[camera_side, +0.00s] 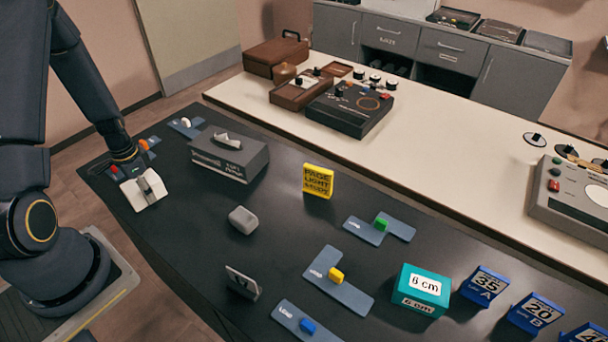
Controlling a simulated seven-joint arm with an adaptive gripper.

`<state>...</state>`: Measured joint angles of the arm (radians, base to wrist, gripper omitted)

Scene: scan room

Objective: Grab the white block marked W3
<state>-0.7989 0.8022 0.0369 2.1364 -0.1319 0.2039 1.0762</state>
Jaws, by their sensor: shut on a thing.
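My gripper (145,184) is at the left of the dark table, at the end of my dark arm. It is shut on a pale, blocky piece (140,198). I cannot read any mark on this piece, and the fingers are too small to make out clearly. I cannot tell if it touches the table.
A grey box (230,155) stands behind my gripper. A yellow lettered block (318,181), a dark upright plate (242,283), a teal 6 cm box (421,290) and blue numbered stands (484,286) are on the table. Blue-grey L-shaped pads (338,280) hold small coloured pieces.

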